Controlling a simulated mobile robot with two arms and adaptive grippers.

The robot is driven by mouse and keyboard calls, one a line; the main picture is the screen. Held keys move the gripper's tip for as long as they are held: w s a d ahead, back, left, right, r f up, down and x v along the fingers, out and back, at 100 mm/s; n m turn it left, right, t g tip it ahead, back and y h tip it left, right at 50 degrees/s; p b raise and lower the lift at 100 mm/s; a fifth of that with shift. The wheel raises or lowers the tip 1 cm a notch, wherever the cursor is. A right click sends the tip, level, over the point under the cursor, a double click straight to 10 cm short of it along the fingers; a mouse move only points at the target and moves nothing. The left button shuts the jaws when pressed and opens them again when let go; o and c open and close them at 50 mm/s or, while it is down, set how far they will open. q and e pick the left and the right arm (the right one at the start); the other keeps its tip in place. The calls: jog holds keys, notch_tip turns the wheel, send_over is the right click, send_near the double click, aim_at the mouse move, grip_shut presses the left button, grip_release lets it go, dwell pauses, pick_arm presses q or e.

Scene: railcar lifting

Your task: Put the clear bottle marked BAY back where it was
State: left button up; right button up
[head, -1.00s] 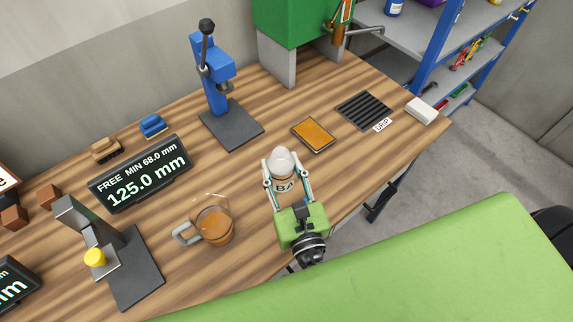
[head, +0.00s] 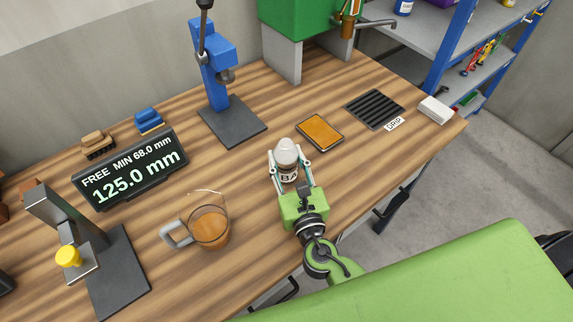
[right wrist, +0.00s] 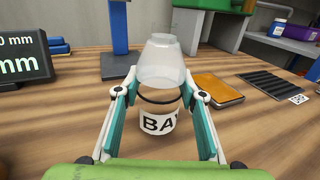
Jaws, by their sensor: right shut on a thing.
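The clear bottle marked BAY (head: 287,153) is upright, with a pale rounded top and a white label around its lower part. My right gripper (head: 290,168) is shut on it, one finger on each side. In the right wrist view the bottle (right wrist: 160,68) stands between the fingers (right wrist: 160,98), and the label reads "BA" with the last letter partly hidden. The bottle is over the wooden bench, left of and nearer than the orange pad. I cannot tell whether its base touches the wood. My left gripper is not in view.
The orange pad (head: 320,132), black DRIP grille (head: 375,109) and white block (head: 435,109) lie to the right. A glass jug with brown liquid (head: 209,229) stands left of the gripper. A blue press (head: 213,75) and a display (head: 130,168) are behind. Bare wood surrounds the bottle.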

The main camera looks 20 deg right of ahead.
jog(key=shift+f, duration=0.15)
jog(key=o, duration=0.8)
jog(key=shift+f, duration=0.1)
jog(key=o, duration=0.4)
jog(key=shift+s+r, duration=0.1)
jog(key=shift+r, duration=0.1)
jog(key=s+b, duration=0.1)
jog(key=s, duration=0.2)
jog(key=s+b, duration=0.1)
jog(key=s, duration=0.3)
jog(key=s+b, duration=0.1)
jog(key=s, duration=0.2)
jog(key=shift+s+a+f, duration=0.15)
jog(key=shift+s+a, duration=0.1)
jog(key=shift+s+b, duration=0.3)
jog(key=shift+s, duration=0.45)
